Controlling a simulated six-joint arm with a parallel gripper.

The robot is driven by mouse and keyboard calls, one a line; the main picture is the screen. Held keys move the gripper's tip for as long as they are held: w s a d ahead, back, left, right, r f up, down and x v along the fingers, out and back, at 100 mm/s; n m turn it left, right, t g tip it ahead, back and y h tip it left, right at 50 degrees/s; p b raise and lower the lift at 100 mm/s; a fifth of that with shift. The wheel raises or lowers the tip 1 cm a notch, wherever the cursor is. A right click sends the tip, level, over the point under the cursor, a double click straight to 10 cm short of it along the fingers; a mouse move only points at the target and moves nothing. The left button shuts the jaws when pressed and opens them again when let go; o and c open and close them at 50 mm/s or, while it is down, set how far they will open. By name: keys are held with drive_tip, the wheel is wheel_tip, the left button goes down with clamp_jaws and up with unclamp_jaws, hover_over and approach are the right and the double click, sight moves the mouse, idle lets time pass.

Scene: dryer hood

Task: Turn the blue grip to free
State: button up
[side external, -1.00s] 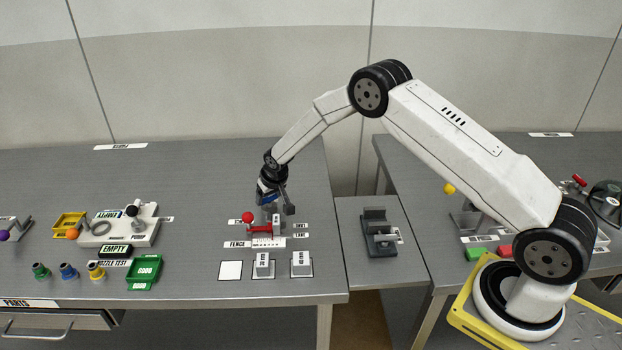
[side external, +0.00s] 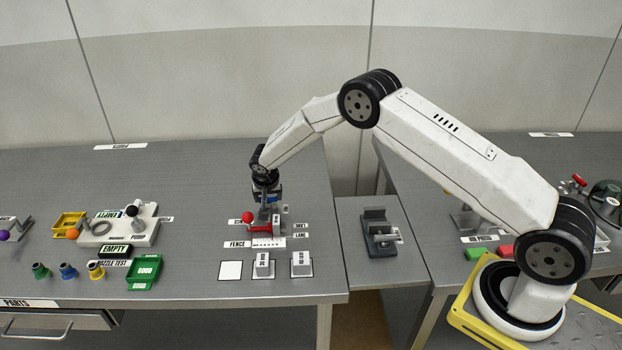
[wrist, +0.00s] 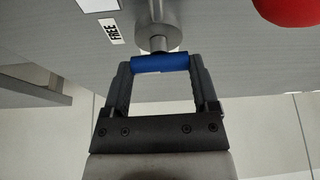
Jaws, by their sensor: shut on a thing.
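The blue grip (wrist: 160,63) shows in the wrist view as a short bar on a round metal shaft. My gripper (wrist: 160,68) is shut on it, one finger at each end of the bar. A small FREE label (wrist: 111,31) lies left of the shaft in that view. In the side view my gripper (side external: 268,208) is down at the fence fixture, just above and behind the red lever. The grip itself is not clear there, being small and close to the fingers.
The red lever's ball (side external: 247,217) stands close to my gripper's left. Two grey blocks (side external: 263,267) (side external: 301,264) and a white square (side external: 230,270) are in front. A green tray (side external: 144,271) lies farther left. The table behind is clear.

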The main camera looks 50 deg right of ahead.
drive_tip(key=shift+m+g, duration=0.3)
drive_tip(key=shift+m, duration=0.3)
drive_tip(key=o, duration=1.1)
drive_tip(key=v, duration=0.7)
drive_tip(key=shift+s+a+r, duration=0.15)
drive_tip(key=shift+a+r, duration=0.1)
drive_tip(key=shift+r, duration=0.1)
